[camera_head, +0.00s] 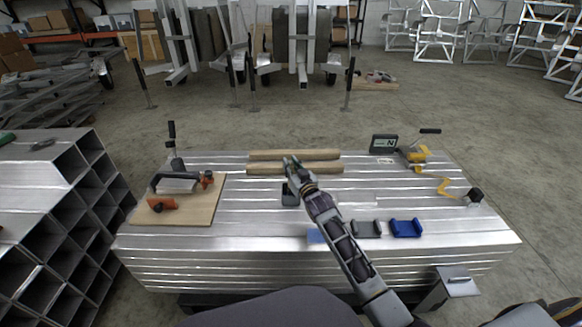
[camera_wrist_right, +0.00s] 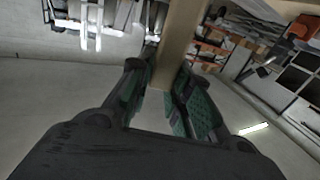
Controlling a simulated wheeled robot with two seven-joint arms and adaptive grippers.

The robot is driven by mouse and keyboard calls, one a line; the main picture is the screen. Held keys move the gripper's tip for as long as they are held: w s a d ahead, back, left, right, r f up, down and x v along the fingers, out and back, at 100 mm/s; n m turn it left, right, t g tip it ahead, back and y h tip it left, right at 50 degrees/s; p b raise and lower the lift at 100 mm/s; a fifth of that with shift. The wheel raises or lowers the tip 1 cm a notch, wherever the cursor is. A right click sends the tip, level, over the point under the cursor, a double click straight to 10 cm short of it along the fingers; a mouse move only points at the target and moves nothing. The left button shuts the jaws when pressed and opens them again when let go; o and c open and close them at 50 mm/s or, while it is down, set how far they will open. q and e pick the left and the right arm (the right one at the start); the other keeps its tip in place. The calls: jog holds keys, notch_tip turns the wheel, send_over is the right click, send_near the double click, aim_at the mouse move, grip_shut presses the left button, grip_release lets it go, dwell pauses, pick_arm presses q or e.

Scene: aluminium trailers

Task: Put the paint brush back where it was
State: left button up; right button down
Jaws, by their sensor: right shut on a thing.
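My right gripper (camera_head: 293,163) reaches over the middle of the metal-topped table (camera_head: 250,205), near two wooden bars (camera_head: 265,155). In the right wrist view its green-padded fingers (camera_wrist_right: 165,90) are closed around a long tan wooden piece (camera_wrist_right: 176,45), which runs out of the top of the picture. I cannot tell whether this piece is the paint brush; no bristles show. No other paint brush can be made out on the table. My left gripper is not in view.
A board (camera_head: 205,205) with a clamp-like tool (camera_head: 178,185) lies at the table's left. A meter (camera_head: 384,144), a yellow tool (camera_head: 415,155) and a blue block (camera_head: 406,228) are at the right. A stack of metal tubes (camera_head: 60,215) stands left of the table.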

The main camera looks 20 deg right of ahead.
jog(key=c, duration=1.3)
grip_release()
jog(key=shift+f, duration=0.1)
